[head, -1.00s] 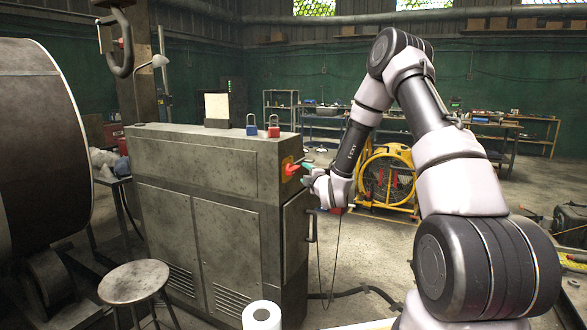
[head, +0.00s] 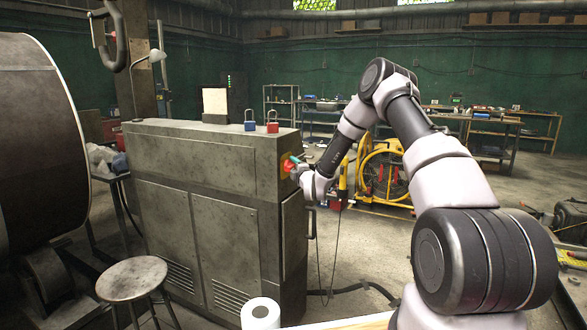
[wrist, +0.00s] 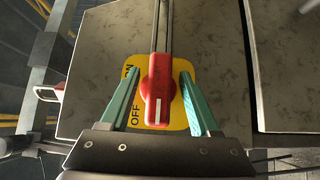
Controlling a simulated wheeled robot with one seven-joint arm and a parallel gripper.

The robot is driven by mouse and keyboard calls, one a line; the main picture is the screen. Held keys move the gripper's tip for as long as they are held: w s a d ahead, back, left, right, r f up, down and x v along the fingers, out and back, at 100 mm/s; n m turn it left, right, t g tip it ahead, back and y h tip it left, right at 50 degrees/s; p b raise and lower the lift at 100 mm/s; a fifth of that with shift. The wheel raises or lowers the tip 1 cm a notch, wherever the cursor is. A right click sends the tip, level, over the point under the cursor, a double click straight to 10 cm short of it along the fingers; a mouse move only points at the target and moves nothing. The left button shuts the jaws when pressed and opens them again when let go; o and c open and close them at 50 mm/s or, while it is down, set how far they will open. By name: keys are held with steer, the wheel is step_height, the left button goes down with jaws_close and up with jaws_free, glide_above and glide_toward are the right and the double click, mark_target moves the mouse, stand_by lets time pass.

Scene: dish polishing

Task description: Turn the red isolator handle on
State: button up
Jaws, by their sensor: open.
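The red isolator handle (wrist: 158,90) sits on a yellow plate (wrist: 181,117) marked ON and OFF, and its white mark points toward the bottom of the wrist view, beside the word OFF. In the head view the handle (head: 287,166) is on the right end of the grey cabinet. My gripper (wrist: 159,74) is open, with one teal finger on each side of the handle. Gaps show between the fingers and the handle, so it is not gripped. In the head view my gripper (head: 295,161) is right at the handle, partly hiding it.
The grey cabinet (head: 200,160) carries a blue padlock (head: 250,122) and a red padlock (head: 272,123) on top. A door handle (head: 312,222) juts out below the isolator. A stool (head: 132,279) and a white roll (head: 260,314) stand in front. A yellow fan (head: 385,170) stands behind my arm.

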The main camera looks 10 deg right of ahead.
steer(key=shift+w, duration=0.1)
jaws_close()
steer(key=shift+a, duration=0.1)
